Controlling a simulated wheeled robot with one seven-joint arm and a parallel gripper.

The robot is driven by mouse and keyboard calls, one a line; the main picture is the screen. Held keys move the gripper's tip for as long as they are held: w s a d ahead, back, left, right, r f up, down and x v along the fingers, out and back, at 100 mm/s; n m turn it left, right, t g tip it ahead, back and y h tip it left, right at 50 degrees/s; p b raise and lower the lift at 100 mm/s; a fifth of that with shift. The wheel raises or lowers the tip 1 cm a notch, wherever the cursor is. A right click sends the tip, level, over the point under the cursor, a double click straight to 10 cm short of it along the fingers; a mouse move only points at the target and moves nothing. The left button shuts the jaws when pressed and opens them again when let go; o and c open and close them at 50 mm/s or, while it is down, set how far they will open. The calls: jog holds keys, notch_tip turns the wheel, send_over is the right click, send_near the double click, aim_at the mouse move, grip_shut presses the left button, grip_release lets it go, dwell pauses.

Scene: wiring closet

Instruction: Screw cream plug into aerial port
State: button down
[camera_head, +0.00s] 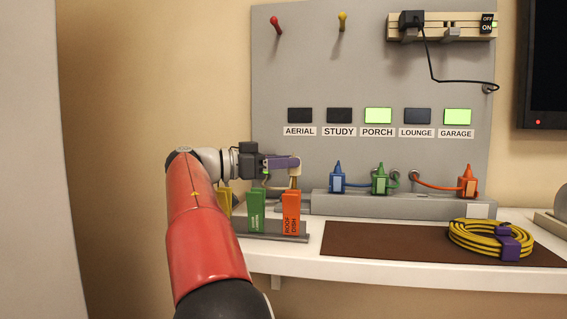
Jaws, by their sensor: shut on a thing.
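My gripper (292,169) reaches in from the left in front of the grey panel, below the AERIAL label (299,131). Its purple fingers are shut on a small cream-tan thing (293,183), which looks like the cream plug. Most of it is hidden by the fingers and the orange tag. The aerial lamp (299,115) above the label is dark. The aerial port itself cannot be made out; the area under the label is partly covered by my gripper. I cannot tell whether the plug touches a port.
Blue (337,181), green (380,182) and orange plugs (467,184) stand on the grey ledge (400,204). A rack (272,236) holds upright yellow, green (257,213) and orange tags (291,213) close below my gripper. A coiled yellow-black cable (475,240) lies on the brown mat (370,243).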

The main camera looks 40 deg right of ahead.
jog(key=shift+f+b, duration=0.65)
jog(key=shift+r, duration=0.15)
jog(key=shift+r+p, duration=0.45)
jog(key=shift+r, duration=0.05)
dwell(1.1)
jog(key=shift+f+b, duration=0.7)
jog(key=shift+b, duration=0.25)
jog(key=shift+r, duration=0.1)
jog(key=shift+r+p, duration=0.5)
jog(key=shift+r, duration=0.1)
